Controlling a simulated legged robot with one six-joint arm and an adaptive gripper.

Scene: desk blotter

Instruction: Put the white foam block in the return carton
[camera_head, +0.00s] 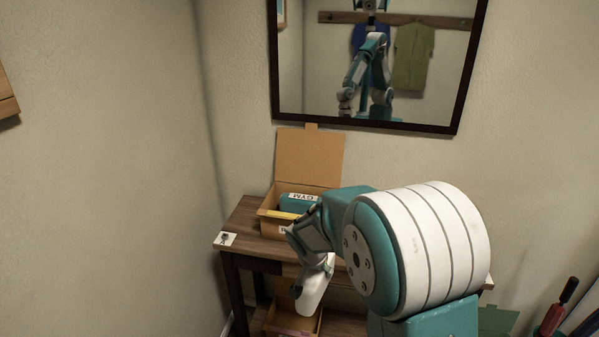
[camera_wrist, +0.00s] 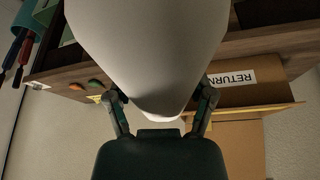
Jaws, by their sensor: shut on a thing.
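My gripper (camera_head: 308,245) is shut on the white foam block (camera_head: 314,286), which hangs below the fingers in the head view. The block (camera_wrist: 150,50) fills the middle of the wrist view between both fingers (camera_wrist: 161,110). An open cardboard carton (camera_head: 309,158) with its lid raised stands on the table, behind and slightly left of my gripper in the head view. It holds a teal thing (camera_head: 296,202) labelled GYM. In the wrist view a carton wall (camera_wrist: 255,95) labelled RETURN shows right of the block; it appears to be this carton. The block is outside it.
A second open carton (camera_head: 295,320) sits on the lower shelf, partly hidden. The wooden table (camera_head: 240,240) has a small white card (camera_head: 225,239) at its left corner. A mirror (camera_head: 375,65) hangs above. A container with tools (camera_head: 548,325) is at the lower right.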

